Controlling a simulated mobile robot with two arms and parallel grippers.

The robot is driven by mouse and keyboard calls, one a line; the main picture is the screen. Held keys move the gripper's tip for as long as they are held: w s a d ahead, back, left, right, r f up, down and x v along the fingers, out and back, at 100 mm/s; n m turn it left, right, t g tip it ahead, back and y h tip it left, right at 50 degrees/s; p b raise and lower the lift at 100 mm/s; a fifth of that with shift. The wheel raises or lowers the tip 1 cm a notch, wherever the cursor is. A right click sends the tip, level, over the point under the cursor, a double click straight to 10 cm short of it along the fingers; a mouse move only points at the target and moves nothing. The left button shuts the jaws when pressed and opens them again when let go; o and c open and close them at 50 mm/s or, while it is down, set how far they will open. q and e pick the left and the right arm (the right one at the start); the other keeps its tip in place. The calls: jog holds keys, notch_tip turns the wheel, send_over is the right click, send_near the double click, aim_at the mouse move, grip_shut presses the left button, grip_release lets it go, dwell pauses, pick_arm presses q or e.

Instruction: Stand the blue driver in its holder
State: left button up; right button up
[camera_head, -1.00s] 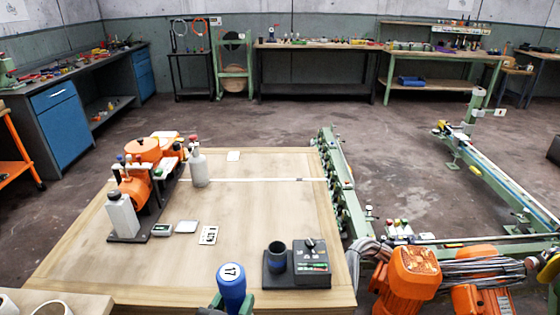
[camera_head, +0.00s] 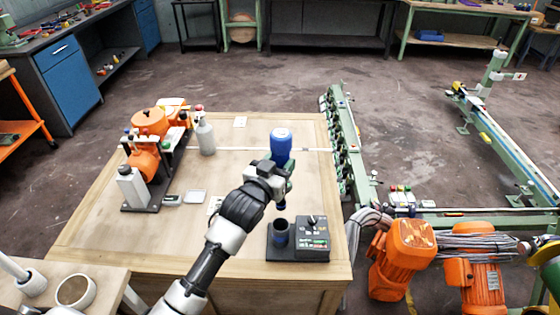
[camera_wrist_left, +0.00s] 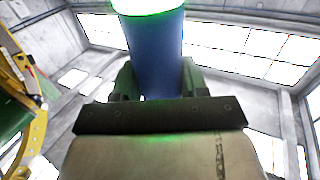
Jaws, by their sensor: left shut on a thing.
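The blue driver (camera_head: 281,146) is upright in my left gripper (camera_head: 284,178), which is shut on it. Its lower tip shows below the gripper, above the table and close to the holder. In the left wrist view the blue driver (camera_wrist_left: 153,55) stands between the green fingers of the left gripper (camera_wrist_left: 153,80). The holder (camera_head: 279,236) is a dark cylindrical cup on a dark base at the front right of the wooden table (camera_head: 160,237). The driver is above and slightly beyond the cup, apart from it. The right gripper is not in view.
A dark control box (camera_head: 312,233) stands beside the holder. Orange pump equipment (camera_head: 148,122) and a white bottle (camera_head: 130,186) stand at the table's left, with a grey bottle (camera_head: 205,136) nearby. A green rail frame (camera_head: 343,135) borders the right edge. The back of the table is mostly clear.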

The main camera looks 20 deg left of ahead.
aim_at(280, 208)
pick_arm(q)
jog(key=shift+r+p, duration=0.4)
jog(key=shift+p, duration=0.05)
notch_tip(280, 208, down, 17)
jog(key=b, duration=1)
jog(key=shift+b, duration=0.35)
jog(key=shift+f, duration=0.2)
